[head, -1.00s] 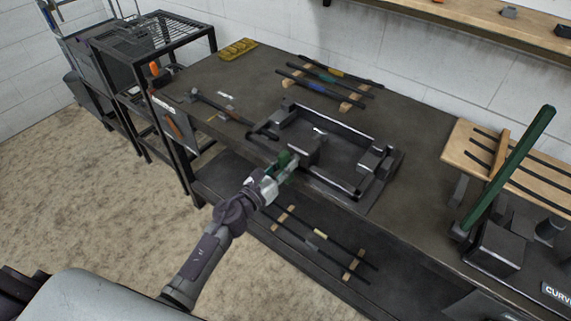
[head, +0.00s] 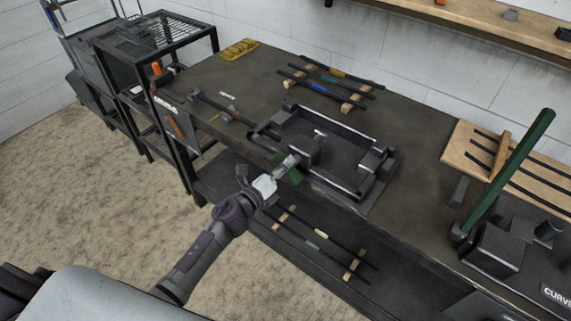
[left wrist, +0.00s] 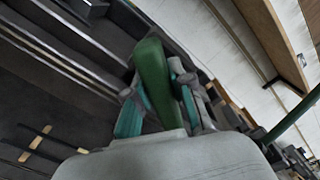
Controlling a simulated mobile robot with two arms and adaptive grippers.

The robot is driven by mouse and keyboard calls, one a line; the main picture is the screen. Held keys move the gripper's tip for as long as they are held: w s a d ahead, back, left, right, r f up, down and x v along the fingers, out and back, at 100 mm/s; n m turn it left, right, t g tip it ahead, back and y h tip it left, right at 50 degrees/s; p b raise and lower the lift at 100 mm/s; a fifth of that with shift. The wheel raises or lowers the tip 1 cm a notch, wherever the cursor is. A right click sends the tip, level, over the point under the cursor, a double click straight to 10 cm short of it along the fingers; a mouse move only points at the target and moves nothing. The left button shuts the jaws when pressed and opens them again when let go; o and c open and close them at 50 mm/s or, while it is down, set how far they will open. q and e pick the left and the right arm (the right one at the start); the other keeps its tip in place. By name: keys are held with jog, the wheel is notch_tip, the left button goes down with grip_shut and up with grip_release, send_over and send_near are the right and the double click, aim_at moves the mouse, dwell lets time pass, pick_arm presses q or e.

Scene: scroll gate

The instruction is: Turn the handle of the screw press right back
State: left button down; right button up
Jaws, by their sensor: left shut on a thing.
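The screw press (head: 370,190) is a dark metal frame lying on the workbench, with a block and a screw in it. Its green handle (head: 293,176) is at the front left end of the screw, by the bench's front edge. My left gripper (head: 284,170) is shut on this handle. In the left wrist view the green handle (left wrist: 152,70) stands between the two teal-padded fingers, and its lower end is hidden behind the gripper's pale body. My right gripper is not in view.
The workbench (head: 400,125) carries dark rods on wooden blocks (head: 352,104) behind the press and a hammer-like tool to its left. A tall green lever (head: 515,165) stands at the right. More rods lie on the lower shelf. A black rack (head: 165,35) is at the left.

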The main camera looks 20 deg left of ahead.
pick_arm(q)
jog(key=n, duration=0.3)
jog(key=shift+f+n, duration=0.1)
jog(key=shift+n, duration=0.3)
jog(key=n, duration=0.1)
jog(key=n+p, duration=0.1)
jog(key=n, duration=0.1)
jog(key=shift+a+f+n, duration=0.1)
jog(key=shift+f+n, duration=0.1)
jog(key=shift+n, duration=0.1)
jog(key=n, duration=0.3)
jog(key=shift+f+n, duration=0.15)
jog(key=shift+n, duration=0.25)
jog(key=n+p, duration=0.1)
jog(key=n, duration=0.2)
jog(key=shift+f+n, duration=0.15)
jog(key=shift+n, duration=0.15)
jog(key=n, duration=0.4)
jog(key=shift+s+d+f+p, duration=0.1)
jog(key=shift+d+f+p, duration=0.05)
jog(key=shift+d+p, duration=0.15)
jog(key=shift+s+d+f+n, duration=0.1)
jog(key=shift+d+n, duration=0.05)
jog(key=shift+n, duration=2.35)
jog(key=c, duration=1)
grip_release()
